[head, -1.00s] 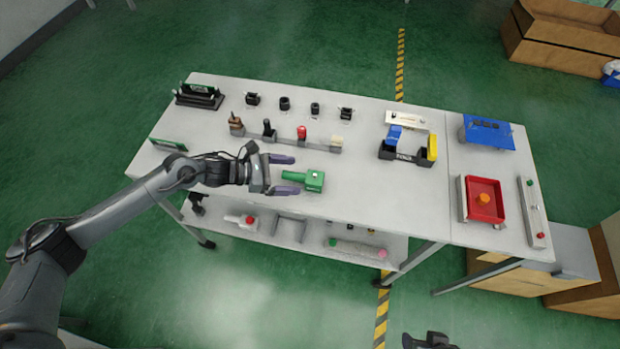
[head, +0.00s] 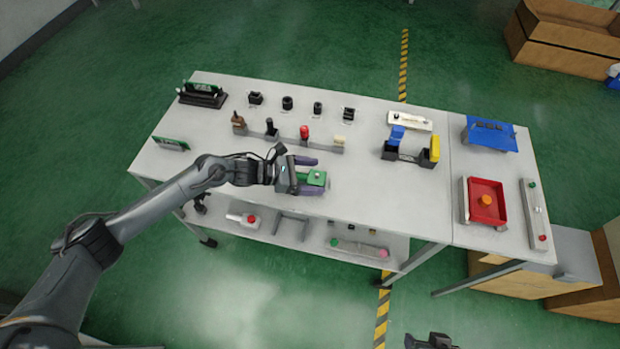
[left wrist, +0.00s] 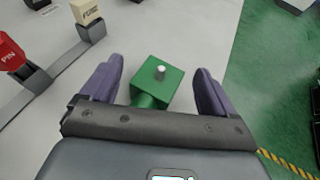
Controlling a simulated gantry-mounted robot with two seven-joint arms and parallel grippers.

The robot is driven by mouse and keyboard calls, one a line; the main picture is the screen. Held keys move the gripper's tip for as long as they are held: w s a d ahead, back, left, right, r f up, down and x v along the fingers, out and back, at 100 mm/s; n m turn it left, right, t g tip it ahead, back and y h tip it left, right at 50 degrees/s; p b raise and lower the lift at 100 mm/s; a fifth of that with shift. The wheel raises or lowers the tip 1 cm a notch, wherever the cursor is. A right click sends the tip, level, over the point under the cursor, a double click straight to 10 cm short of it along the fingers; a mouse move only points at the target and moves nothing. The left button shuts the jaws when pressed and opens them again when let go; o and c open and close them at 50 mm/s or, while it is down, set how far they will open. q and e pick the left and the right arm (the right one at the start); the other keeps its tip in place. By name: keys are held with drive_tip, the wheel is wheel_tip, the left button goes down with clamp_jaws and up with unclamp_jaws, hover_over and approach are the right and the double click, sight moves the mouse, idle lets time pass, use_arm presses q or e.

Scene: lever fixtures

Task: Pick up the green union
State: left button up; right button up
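The green union (head: 315,178) lies on the white table near its front edge. It is a green block with a narrower green neck and a small pale stud on top. My left gripper (head: 312,177) is open, with one purple finger on each side of the union. In the left wrist view the union (left wrist: 160,84) sits between the spread fingers, with gaps on both sides; its neck is partly hidden by the gripper body. A dark part at the bottom edge of the head view (head: 430,341) appears to be my right gripper; its fingers are unclear.
A grey rail (head: 286,140) with several levers, including a red one (head: 304,132), stands behind the union. A black holder with blue and yellow pieces (head: 410,155) and a red tray (head: 465,212) are to the right.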

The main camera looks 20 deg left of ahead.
use_arm(q)
drive_tip(key=c, duration=1.1)
drive_tip(key=shift+r, duration=0.1)
